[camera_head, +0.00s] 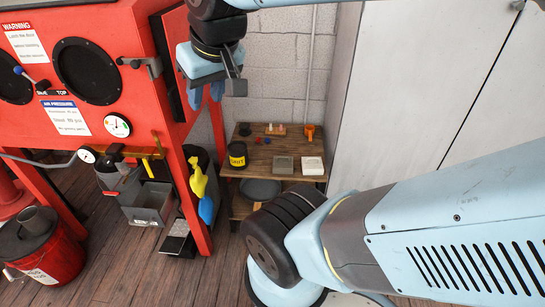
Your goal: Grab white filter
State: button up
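A small white square block (312,166), which looks like the white filter, lies on the top of a wooden shelf table (258,158) near its right front edge. My gripper (206,95) is at the upper middle, pointing down beside the red cabinet's right side. Nothing hides the top of the block.
A grey square piece (283,165) lies just left of the white block. A black and yellow can (237,154), orange item (309,131) and small parts share the tabletop. The red cabinet (110,70) stands left; a pale panel (425,80) stands right.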

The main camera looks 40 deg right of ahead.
aim_at(310, 165)
jog(key=z, duration=0.4)
jog(key=i, duration=0.1)
jog(key=u, duration=1.85)
jog(key=k, duration=1.5)
jog(key=z, duration=0.9)
jog(key=i, duration=0.1)
jog(key=z, duration=1.45)
jog(key=i, duration=0.9)
jog(key=z, duration=0.05)
